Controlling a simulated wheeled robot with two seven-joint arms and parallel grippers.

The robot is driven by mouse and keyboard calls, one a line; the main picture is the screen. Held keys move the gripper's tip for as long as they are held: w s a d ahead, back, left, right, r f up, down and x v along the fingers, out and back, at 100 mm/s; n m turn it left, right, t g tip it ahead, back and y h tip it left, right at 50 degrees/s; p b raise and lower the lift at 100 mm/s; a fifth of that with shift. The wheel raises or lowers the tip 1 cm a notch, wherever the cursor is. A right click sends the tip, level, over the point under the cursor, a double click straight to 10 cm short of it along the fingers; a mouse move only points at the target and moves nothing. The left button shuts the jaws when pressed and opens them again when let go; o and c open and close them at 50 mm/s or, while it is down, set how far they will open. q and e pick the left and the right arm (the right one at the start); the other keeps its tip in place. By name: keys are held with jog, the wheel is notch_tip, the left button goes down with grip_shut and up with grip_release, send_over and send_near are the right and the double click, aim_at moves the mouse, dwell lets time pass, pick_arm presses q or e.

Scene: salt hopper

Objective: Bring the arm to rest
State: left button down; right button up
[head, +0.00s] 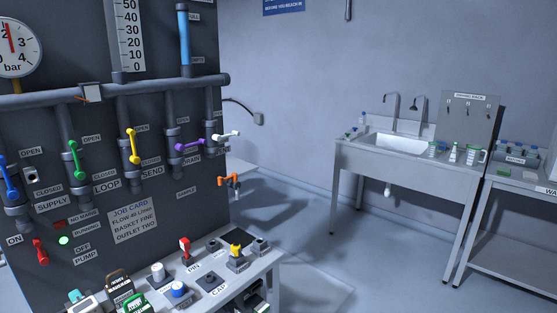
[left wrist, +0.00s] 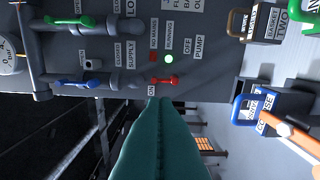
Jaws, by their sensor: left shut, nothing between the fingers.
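My left gripper (left wrist: 160,102) shows in the left wrist view as long teal fingers pressed together, with nothing between them. Their tips are in front of the panel, close in the picture to the red pump handle (left wrist: 166,81); I cannot tell whether they touch it. The red pump handle also shows in the head view (head: 40,251), low on the panel between the ON and OFF labels. The green lamp (head: 64,240) by the RUNNING label is lit. I cannot make out the left gripper clearly in the head view. My right gripper is in neither view.
The dark panel (head: 155,225) carries pipes and several coloured valve handles. Below it, a grey bench (head: 265,262) holds labelled blocks and basket handles, including a blue one (left wrist: 257,112).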

pick_arm(q)
jog(key=w+d+f+m+h, duration=0.1)
jog(key=d+f+h, duration=0.2)
jog(key=f, duration=0.7)
jog(key=w+d+f+m+h, duration=0.1)
jog(key=d+f+h, duration=0.2)
jog(key=f, duration=0.7)
jog(key=s+d+f+g+h, duration=0.1)
jog(key=s+d+f+h, duration=0.15)
jog(key=f, duration=0.45)
jog(key=s+d+f+g+h, duration=0.1)
jog(key=s+d+f, duration=0.1)
jog(key=s+f, duration=0.35)
jog(key=s+d+f+g+h, duration=0.1)
jog(key=s+d+f, duration=0.15)
jog(key=f, duration=0.65)
jog(key=s+d+f+n+g+h, duration=0.2)
jog(key=s+d+f+n+g, duration=0.15)
jog(key=s+f, duration=0.9)
jog(key=s+f+n+g+h, duration=0.1)
jog(key=s+f, duration=0.2)
jog(key=s, duration=0.8)
jog(key=s+d+f+n+g, duration=0.1)
jog(key=s+f, duration=0.3)
jog(key=s, duration=0.8)
jog(key=shift+d+n+g+h, duration=0.2)
jog(key=shift+n+g+h, duration=0.15)
jog(key=shift+n+g, duration=0.3)
